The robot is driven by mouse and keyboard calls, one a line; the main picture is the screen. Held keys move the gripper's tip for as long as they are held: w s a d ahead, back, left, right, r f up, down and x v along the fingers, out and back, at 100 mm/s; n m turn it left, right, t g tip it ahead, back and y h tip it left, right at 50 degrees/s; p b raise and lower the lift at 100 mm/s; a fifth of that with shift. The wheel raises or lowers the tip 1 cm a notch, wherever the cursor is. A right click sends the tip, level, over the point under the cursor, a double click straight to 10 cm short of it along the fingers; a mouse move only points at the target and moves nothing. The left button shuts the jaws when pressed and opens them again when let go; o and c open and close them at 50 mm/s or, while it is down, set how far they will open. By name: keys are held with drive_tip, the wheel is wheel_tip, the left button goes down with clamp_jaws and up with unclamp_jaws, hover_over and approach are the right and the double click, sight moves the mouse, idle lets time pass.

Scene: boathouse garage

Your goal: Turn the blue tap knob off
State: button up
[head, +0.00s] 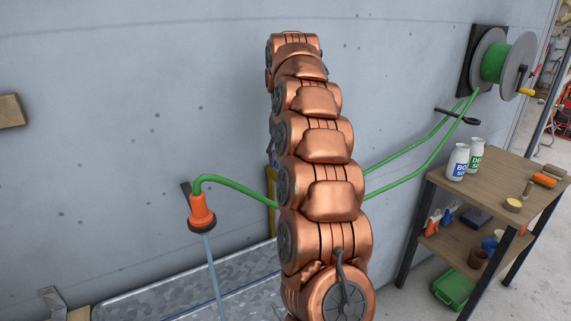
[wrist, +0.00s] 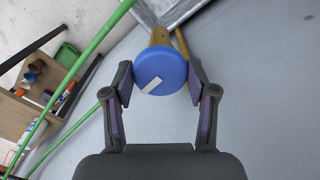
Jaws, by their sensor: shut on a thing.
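The blue tap knob (wrist: 160,72) is a round blue disc with a white mark that lies slantwise across its face. It sits on a brass-coloured tap body (wrist: 160,36) in the wrist view. My gripper (wrist: 159,82) has one finger on each side of the knob and is shut on it. In the head view my copper-coloured arm covers the knob and the gripper.
A green hose (head: 235,185) runs from an orange nozzle (head: 202,210) behind my arm towards a wall reel (head: 495,62). A metal trough (head: 180,295) lies below. A wooden shelf table (head: 480,172) with bottles stands at the right.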

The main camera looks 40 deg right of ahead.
drive_tip(key=m, duration=0.4)
drive_tip(key=shift+r+m, duration=0.1)
drive_tip(key=shift+m, duration=0.2)
drive_tip(key=m, duration=1.4)
drive_tip(key=shift+m, duration=0.3)
drive_tip(key=o, duration=1.1)
